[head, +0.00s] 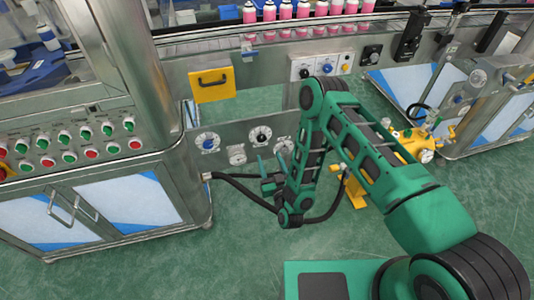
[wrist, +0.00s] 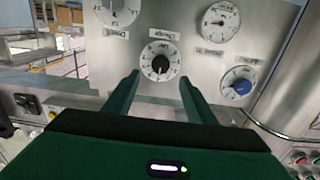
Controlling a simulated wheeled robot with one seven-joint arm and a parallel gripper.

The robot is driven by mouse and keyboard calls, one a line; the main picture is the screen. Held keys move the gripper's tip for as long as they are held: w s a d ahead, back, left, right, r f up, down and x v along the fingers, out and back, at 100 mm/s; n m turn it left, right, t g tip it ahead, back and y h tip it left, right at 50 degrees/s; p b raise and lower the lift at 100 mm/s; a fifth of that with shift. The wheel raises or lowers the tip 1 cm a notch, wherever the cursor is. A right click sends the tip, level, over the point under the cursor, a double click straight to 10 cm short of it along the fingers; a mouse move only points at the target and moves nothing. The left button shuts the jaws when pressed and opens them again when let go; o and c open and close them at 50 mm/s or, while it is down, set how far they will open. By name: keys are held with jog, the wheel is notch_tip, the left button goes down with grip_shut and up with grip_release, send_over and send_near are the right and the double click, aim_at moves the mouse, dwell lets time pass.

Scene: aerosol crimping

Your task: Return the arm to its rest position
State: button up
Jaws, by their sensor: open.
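My gripper (head: 272,166) is in front of the machine's lower panel in the head view, at the end of my folded green arm. In the wrist view its two green fingers (wrist: 158,88) are spread apart with nothing between them. A black dial knob (wrist: 160,65) on the panel shows beyond and between the fingertips. Whether the fingertips touch the panel cannot be told, but they look apart from it.
The steel panel carries a blue-knobbed dial (head: 208,142) and gauges. A button cabinet (head: 90,150) stands left. Pink cans (head: 285,11) line a conveyor at the back. A yellow valve assembly (head: 412,143) is behind my arm. Green floor is open in front of the cabinet.

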jog(key=shift+s+d, duration=0.1)
jog(key=shift+s, duration=0.35)
